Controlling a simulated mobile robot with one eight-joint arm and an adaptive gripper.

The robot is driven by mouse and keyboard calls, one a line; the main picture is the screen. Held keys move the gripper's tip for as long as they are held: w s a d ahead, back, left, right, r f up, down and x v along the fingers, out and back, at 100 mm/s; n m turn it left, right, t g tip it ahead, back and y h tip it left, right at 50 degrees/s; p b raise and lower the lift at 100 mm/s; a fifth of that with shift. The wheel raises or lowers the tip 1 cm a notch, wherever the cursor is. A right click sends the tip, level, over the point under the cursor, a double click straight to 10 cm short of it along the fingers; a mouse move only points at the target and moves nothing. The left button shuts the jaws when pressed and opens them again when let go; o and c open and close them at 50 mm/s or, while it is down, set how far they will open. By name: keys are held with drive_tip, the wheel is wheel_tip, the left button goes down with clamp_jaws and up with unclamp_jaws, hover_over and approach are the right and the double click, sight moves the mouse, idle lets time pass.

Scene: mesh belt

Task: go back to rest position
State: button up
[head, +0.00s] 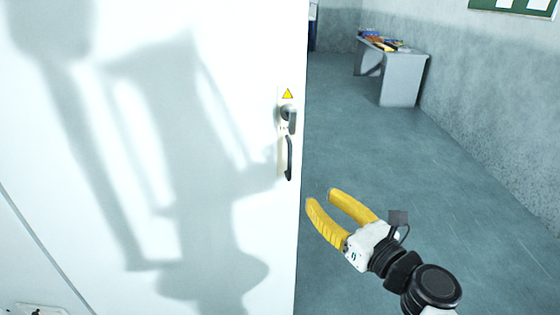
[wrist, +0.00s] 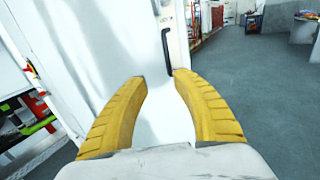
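My gripper (head: 320,195) has two yellow fingers and is right of the white door's edge in the head view, over the grey floor. In the wrist view, my gripper (wrist: 157,76) is open, with nothing between its fingers. The white door (head: 150,130) fills the left side of the head view. It carries a dark handle (head: 289,158) below a lever and a yellow warning triangle. The handle (wrist: 166,52) also shows just beyond the fingertips in the wrist view; I cannot tell the exact gap. My arm's shadow falls on the door.
Grey floor (head: 390,170) is clear right of the door. A grey desk (head: 402,80) with several items stands by the back right wall. A green board (head: 512,5) hangs on that wall. Red and green equipment (wrist: 30,118) shows at the left in the wrist view.

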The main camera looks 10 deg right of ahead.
drive_tip(key=shift+a, duration=0.1)
drive_tip(key=s+a+f+n+g, duration=0.2)
drive_tip(key=a+f+n+g, duration=0.4)
drive_tip(key=n, duration=0.9)
drive_tip(key=s+d+f+n+g+h, duration=0.1)
drive_tip(key=s+d+n+g+h, duration=0.3)
drive_tip(key=n, duration=1.3)
drive_tip(key=s+d+h, duration=0.1)
drive_tip(key=s, duration=0.2)
drive_tip(key=shift+s+d+h, duration=0.2)
drive_tip(key=shift+d+h, duration=0.1)
drive_tip(key=shift+h, duration=0.1)
